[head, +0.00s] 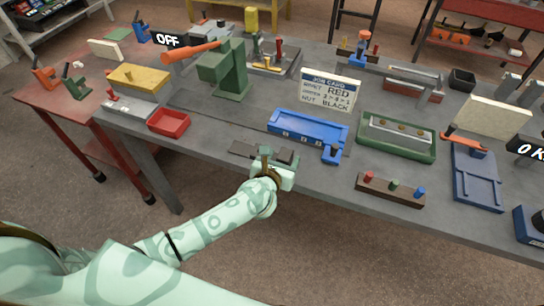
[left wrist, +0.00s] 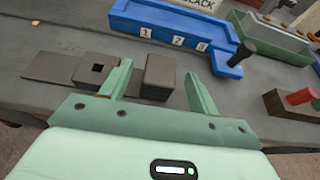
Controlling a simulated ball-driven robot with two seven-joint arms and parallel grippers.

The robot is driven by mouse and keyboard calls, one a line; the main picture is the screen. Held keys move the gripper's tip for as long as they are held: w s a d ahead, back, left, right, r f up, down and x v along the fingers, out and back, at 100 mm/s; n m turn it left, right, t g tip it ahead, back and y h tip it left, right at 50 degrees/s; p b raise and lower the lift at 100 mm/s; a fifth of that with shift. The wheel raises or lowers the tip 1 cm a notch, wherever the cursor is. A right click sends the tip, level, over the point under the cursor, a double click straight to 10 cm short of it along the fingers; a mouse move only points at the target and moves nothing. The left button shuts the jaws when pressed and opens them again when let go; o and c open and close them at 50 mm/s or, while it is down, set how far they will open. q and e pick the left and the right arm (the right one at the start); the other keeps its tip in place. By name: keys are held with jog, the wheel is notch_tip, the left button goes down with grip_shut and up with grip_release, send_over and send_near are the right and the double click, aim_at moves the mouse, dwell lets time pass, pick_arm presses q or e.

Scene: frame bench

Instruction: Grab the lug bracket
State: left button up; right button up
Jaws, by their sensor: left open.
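The lug bracket, a dark grey-brown piece, lies at the front edge of the bench (head: 243,148). In the left wrist view it shows as a flat plate, a raised part with a square hole (left wrist: 97,68) and an upright block at its right end. My left gripper (head: 279,158) is open at the bracket. In the left wrist view its fingers (left wrist: 158,72) stand apart on either side of the block, with gaps visible. The left finger hides part of the bracket between the hole and the block. My right gripper is not in view.
A blue tray with numbers (head: 300,133) lies just behind the bracket, and a green tray (head: 370,148) lies to its right. A block with coloured pegs (head: 390,190) is on the front edge. A red bin (head: 169,122) stands left. A job card (head: 330,92) stands behind.

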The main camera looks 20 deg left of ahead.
pick_arm(q)
jog(key=shift+w+f, duration=0.15)
jog(key=shift+w, duration=0.05)
grip_shut()
